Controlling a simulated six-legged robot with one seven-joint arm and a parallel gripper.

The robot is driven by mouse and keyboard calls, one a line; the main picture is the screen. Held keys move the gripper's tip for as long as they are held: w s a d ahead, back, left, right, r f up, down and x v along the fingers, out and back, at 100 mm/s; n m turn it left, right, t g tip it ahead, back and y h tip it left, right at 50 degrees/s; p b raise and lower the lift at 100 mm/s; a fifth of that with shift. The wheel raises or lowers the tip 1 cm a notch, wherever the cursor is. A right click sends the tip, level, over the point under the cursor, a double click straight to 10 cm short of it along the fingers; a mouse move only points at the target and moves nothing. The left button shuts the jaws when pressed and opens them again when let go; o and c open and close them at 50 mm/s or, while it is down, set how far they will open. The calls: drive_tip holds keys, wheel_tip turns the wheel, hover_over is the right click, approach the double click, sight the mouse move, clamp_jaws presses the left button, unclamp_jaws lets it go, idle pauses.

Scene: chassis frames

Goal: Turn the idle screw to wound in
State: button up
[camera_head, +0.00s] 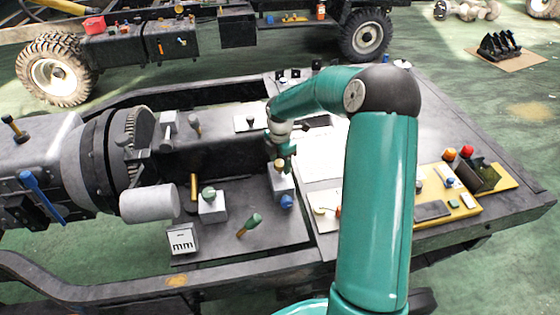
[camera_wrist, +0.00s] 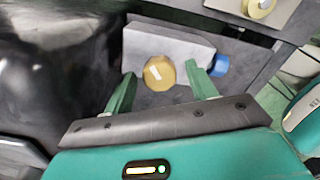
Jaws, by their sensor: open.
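A round brass screw head (camera_wrist: 159,73) with a white mark sits on a grey block (camera_wrist: 150,42) in the wrist view. I take it for the idle screw; no label is readable. A blue knob (camera_wrist: 221,65) sticks out of the block's right end. My gripper (camera_wrist: 160,75) is open, with one green finger on each side of the brass head; I cannot tell whether they touch it. In the head view my gripper (camera_head: 284,166) points down over the grey block (camera_head: 281,183), with the blue knob (camera_head: 287,201) at its front. The brass head is hidden there.
A green-topped block (camera_head: 211,207), a green-handled lever (camera_head: 249,225) and a white cylinder (camera_head: 150,203) stand to the left. A yellow tray (camera_head: 468,213) with small parts lies right of my arm. Another brass-coloured knob (camera_wrist: 259,7) shows at the wrist view's top.

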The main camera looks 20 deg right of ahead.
drive_tip(key=c, duration=1)
drive_tip(key=shift+m, duration=0.3)
